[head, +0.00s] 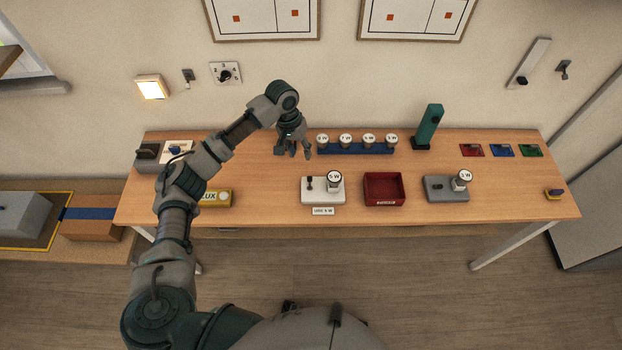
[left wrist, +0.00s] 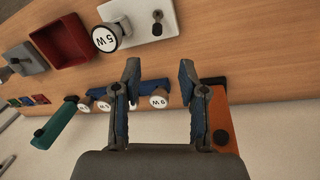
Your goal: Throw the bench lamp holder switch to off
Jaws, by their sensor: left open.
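A white lamp holder (head: 322,197) stands near the bench's front edge with a bulb marked 5 W (head: 334,179) on its right and a black switch lever (head: 310,183) on its left. In the left wrist view the holder (left wrist: 181,14), its bulb (left wrist: 106,38) and the black lever (left wrist: 157,23) show at the top. My left gripper (head: 293,153) is open and empty, above the bench behind and left of the holder. Its two fingers (left wrist: 160,72) show apart in the left wrist view, clear of the lever. My right gripper is not in view.
A blue rack (head: 355,149) of several bulbs stands behind the holder. A red tray (head: 384,202) and a grey unit with a bulb (head: 439,195) stand to its right. A yellow box (head: 217,200) is at left. A green post (head: 428,127) stands at the back.

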